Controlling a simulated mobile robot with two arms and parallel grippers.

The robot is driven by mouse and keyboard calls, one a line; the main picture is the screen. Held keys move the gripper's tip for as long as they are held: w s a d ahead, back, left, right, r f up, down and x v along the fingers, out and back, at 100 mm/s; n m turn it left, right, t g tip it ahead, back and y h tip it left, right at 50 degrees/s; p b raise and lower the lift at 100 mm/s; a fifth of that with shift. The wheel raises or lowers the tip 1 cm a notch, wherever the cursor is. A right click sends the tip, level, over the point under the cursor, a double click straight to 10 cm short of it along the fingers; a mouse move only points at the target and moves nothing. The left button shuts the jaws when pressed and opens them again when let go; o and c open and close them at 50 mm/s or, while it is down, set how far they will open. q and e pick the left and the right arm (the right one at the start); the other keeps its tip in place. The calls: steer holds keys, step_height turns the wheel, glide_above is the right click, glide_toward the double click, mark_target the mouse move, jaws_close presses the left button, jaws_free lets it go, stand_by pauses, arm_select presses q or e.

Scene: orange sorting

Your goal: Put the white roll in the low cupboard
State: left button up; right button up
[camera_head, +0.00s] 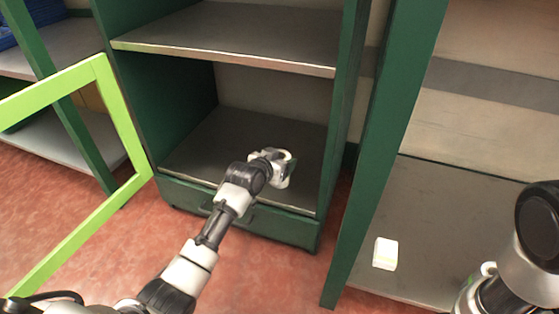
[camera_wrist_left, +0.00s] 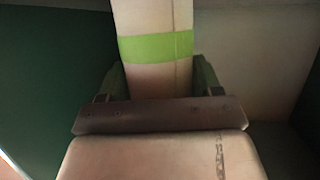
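The low cupboard is a dark green unit; its lower shelf board (camera_head: 200,150) is grey and its front is open. My left arm reaches into this lower space, with my left gripper (camera_head: 284,166) just above the board near the front. In the left wrist view, a pale roll with a green band (camera_wrist_left: 155,75) stands between the fingers of my left gripper (camera_wrist_left: 160,82), which appear closed against both its sides. Whether its far end touches the board is hidden. My right arm shows at the right edge; its gripper is out of view.
A light green door frame (camera_head: 115,95) stands open at left. An upper shelf (camera_head: 220,40) is above my left arm. The lower shelf around my gripper looks clear.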

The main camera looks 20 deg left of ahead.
arm_select(q)
steer(key=o, duration=0.4)
